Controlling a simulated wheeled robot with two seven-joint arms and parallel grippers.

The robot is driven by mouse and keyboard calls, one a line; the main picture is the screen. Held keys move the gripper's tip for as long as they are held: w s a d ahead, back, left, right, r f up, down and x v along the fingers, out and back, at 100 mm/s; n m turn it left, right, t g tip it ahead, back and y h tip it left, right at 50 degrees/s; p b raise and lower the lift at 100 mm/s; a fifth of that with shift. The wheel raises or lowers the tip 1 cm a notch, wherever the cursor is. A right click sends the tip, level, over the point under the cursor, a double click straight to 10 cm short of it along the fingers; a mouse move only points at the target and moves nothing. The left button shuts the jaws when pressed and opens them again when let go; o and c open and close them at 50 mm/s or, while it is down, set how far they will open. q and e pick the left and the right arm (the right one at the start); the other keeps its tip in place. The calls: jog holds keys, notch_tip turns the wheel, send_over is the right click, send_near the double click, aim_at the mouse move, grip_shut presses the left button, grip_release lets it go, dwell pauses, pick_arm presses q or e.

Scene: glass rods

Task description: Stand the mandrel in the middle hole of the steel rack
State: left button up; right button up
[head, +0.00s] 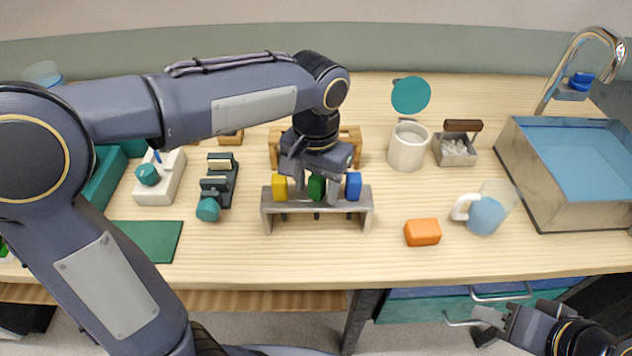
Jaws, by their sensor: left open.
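The steel rack (366,205) stands on the table in the middle of the head view. Three tools with block handles stand upright in it: yellow (279,187) at left, green (316,188) in the middle, blue (353,186) at right. Their dark lower ends show below the rack's top plate. I cannot tell by name which is the mandrel; the green one is in the middle hole. My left gripper (317,187) points down over the rack, open, with its fingers on either side of the green handle. My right gripper (485,322) is low at the right, off the table's front edge; its jaw opening is unclear.
A wooden rack (356,142) stands just behind, partly hidden by my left arm. An orange block (422,232), a jug (488,210), a white cup (407,150) and a basin (560,212) lie to the right. A green mat (150,240) lies left. The table front is clear.

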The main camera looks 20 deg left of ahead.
pick_arm(q)
notch_tip(320, 180, up, 8)
jog(key=shift+f+p, duration=0.1)
jog(key=shift+p, duration=0.45)
jog(key=shift+s+a, duration=0.2)
jog(key=shift+a, duration=0.1)
jog(key=s+a+f+n+t+h+p, duration=0.1)
jog(key=s+a+f+n+t+h, duration=0.1)
jog(key=s, duration=0.5)
jog(key=s+a+f+n+t+h+p, duration=0.1)
jog(key=s+a+f+n+t+p, duration=0.1)
jog(key=s+a, duration=0.4)
notch_tip(320, 180, down, 2)
jog(key=s+t, duration=0.1)
jog(key=s, duration=0.1)
jog(key=shift+s+a+f+n+t+h, duration=0.15)
jog(key=shift+s+a+n+t+h, duration=0.15)
jog(key=shift+h, duration=0.1)
